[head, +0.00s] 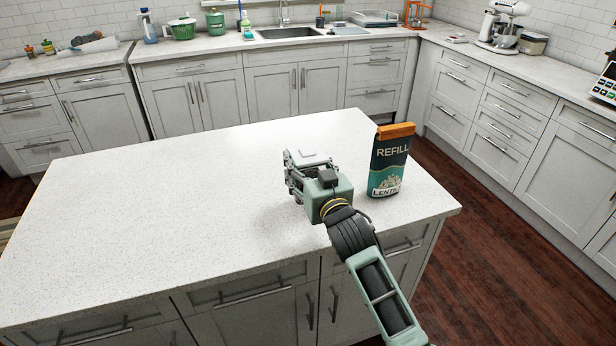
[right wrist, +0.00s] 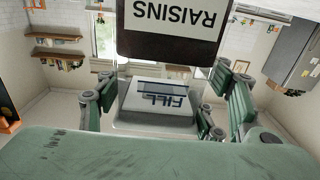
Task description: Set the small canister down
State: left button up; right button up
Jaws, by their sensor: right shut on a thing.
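My right gripper (head: 306,172) is shut on the small canister (head: 309,159), over the right half of the island top. In the head view only a pale top of it shows between the fingers; the gripper hides most of the rest. In the right wrist view, which is upside down, the canister (right wrist: 155,97) sits between the fingers (right wrist: 155,110) with the word FILL showing. A dark part with a white RAISINS label (right wrist: 172,45) shows above it in that picture. I cannot tell whether its base touches the counter. My left gripper is not in view.
A dark green REFILL lentils pack (head: 389,165) with an orange top stands upright on the island (head: 150,215), just right of my gripper. The island's left and middle are bare. Back counters hold a sink (head: 291,33), green pots (head: 183,29) and a mixer (head: 502,25).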

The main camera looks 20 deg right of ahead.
jog(key=shift+f, duration=1.75)
jog(key=o, duration=1.5)
jog(key=shift+f, duration=0.2)
jog(key=shift+c, duration=0.2)
jog(key=shift+s+r, duration=0.1)
jog(key=shift+s, duration=0.05)
jog(key=s, duration=0.5)
jog(key=s+b, duration=0.1)
jog(key=s, duration=0.4)
jog(key=shift+s+d, duration=0.2)
jog(key=shift+s, duration=0.75)
